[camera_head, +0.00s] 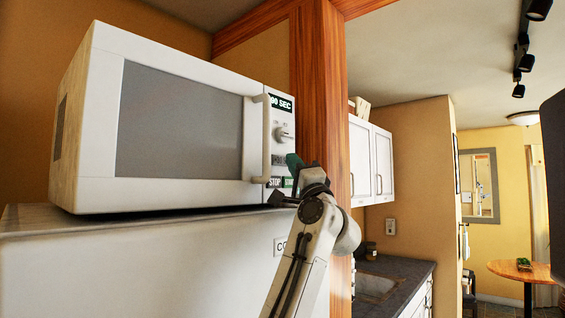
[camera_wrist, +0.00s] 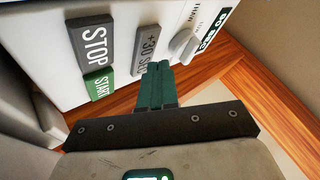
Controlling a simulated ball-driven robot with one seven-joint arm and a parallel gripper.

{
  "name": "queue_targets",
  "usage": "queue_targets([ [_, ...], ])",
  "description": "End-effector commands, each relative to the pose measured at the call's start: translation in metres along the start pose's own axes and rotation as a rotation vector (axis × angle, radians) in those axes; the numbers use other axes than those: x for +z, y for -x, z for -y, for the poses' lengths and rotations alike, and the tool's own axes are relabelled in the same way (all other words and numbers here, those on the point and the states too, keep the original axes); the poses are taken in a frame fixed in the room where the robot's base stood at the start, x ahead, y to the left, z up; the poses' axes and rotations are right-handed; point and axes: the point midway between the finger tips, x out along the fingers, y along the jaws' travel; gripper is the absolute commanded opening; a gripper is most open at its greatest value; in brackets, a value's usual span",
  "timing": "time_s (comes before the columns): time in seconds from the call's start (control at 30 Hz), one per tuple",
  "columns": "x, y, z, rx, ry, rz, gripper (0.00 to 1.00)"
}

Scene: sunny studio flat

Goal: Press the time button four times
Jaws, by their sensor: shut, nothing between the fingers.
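The white microwave (camera_head: 180,115) stands on a white appliance, its door shut. In the wrist view its panel has a grey time button marked "+30 SEC" (camera_wrist: 148,43), a grey STOP button (camera_wrist: 92,42), a green START button (camera_wrist: 100,84) and a round knob (camera_wrist: 184,45). A dark display (camera_head: 281,103) ends in "SEC" in the head view; its first figure is unclear. My gripper (camera_wrist: 158,66) has its teal fingers shut and empty, tips close to the time button's lower right edge. I cannot tell whether they touch it. In the head view my gripper (camera_head: 293,159) is in front of the panel.
The microwave's door handle (camera_head: 257,140) stands out left of the panel. A wooden post (camera_head: 318,90) rises just to the right. Farther right are white wall cupboards (camera_head: 370,160), a dark counter with a sink (camera_head: 378,285) and a round table (camera_head: 523,270).

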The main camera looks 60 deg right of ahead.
Motion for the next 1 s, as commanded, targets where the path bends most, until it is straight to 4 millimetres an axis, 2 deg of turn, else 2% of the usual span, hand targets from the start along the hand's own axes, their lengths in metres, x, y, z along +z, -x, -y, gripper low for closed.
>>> queue_targets([
  [0.47, -0.004, 0.006, 0.004, -0.001, 0.000, -0.002, 0.00],
  [1.0, -0.027, 0.037, 0.026, -0.001, 0.001, -0.002, 0.00],
])
